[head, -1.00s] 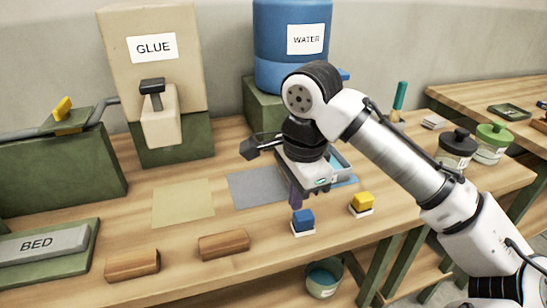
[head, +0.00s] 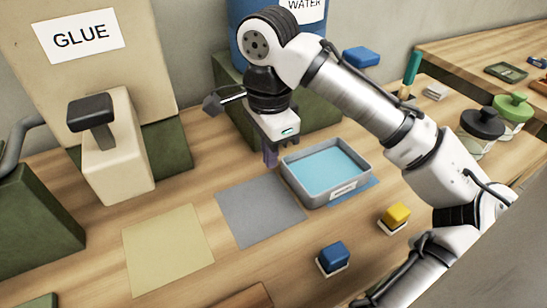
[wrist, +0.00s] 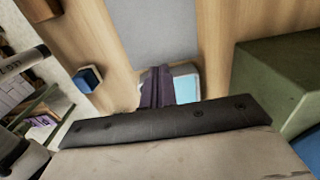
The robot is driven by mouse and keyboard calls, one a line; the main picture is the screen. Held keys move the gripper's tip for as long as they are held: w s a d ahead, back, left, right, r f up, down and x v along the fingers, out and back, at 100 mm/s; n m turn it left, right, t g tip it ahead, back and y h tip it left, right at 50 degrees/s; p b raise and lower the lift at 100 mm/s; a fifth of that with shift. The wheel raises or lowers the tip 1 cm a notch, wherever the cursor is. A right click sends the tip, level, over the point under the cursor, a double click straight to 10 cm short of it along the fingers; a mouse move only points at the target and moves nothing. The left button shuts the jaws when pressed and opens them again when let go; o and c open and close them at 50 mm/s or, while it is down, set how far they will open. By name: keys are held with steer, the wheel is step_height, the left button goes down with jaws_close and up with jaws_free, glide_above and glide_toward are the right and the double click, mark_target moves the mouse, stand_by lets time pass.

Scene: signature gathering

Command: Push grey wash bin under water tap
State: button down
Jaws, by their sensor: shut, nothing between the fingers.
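The grey wash bin (head: 338,200), a shallow tray holding light blue water, stands on the bench right of the grey mat, partly over a blue mat (head: 362,190). My gripper (head: 270,157) is shut and empty, its purple fingers pointing down just left of the bin's left end; I cannot tell if they touch it. In the wrist view the fingers (wrist: 155,88) overlap the bin (wrist: 186,87). The blue water barrel (head: 238,45) stands behind on a green block. A blue block-shaped part (head: 361,57), possibly the tap handle, shows beside it; my arm hides the tap's body.
The grey mat (head: 258,212) and beige mat (head: 168,248) lie bare at the left. Blue (head: 333,256) and yellow (head: 397,215) stamps stand in front of the bin. The glue dispenser (head: 112,150) is at left. Jars (head: 480,130) stand at right.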

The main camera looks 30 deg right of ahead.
mark_target(303, 173)
step_height(303, 173, down, 8)
steer(key=shift+s+f, duration=0.15)
steer(key=shift+f, duration=0.05)
steer(key=d, duration=0.1)
steer(key=d+p, duration=0.1)
steer(key=d, duration=0.1)
steer(key=shift+f, duration=0.35)
steer(key=shift+d+f, duration=0.1)
steer(key=shift+d, duration=0.4)
steer(key=shift+s+d+p, duration=0.2)
steer(key=shift+d+p, duration=0.35)
steer(key=shift+d, duration=1.35)
steer(key=shift+w+a, duration=0.1)
